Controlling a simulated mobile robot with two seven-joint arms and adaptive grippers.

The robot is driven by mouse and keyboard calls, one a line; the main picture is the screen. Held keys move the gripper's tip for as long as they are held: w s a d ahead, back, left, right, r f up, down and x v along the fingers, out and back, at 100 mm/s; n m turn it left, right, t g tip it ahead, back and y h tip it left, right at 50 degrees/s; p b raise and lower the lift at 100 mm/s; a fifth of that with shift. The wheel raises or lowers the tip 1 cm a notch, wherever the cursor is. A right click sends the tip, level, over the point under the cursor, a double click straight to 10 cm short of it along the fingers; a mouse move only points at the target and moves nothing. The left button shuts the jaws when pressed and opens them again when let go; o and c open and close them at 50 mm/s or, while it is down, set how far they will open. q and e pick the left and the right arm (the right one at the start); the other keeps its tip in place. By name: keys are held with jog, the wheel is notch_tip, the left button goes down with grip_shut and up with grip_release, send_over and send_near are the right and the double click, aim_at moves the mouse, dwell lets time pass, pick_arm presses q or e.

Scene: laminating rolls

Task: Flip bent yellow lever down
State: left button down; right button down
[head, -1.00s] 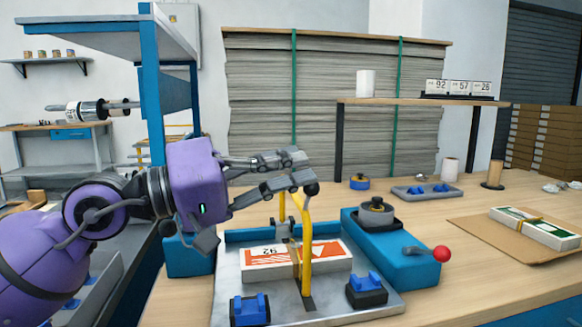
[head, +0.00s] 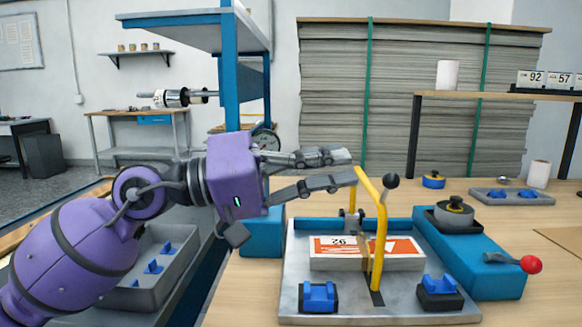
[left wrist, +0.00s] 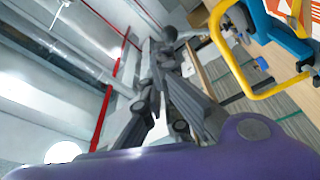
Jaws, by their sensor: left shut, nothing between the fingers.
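The bent yellow lever (head: 381,240) stands up from a grey metal plate (head: 300,275). Its bent top leans left, and a black knob (head: 391,181) is at its upper end. The lever also shows in the left wrist view (left wrist: 236,72) as a yellow curve. My left gripper (head: 352,167) is shut and empty, just left of the lever's top. Its lower fingertip is close to the bend, and I cannot tell whether they touch. My right gripper is not in view.
A printed pack (head: 335,262) lies on the plate behind the lever. Blue clamps (head: 319,297) sit at the plate's front corners. A blue unit with a red-knobbed handle (head: 530,264) stands at right. A grey tray (head: 165,270) is below my arm at left.

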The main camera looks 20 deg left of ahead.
pick_arm(q)
jog(key=v, duration=0.6)
jog(key=shift+a, duration=0.2)
jog(key=shift+s, duration=0.15)
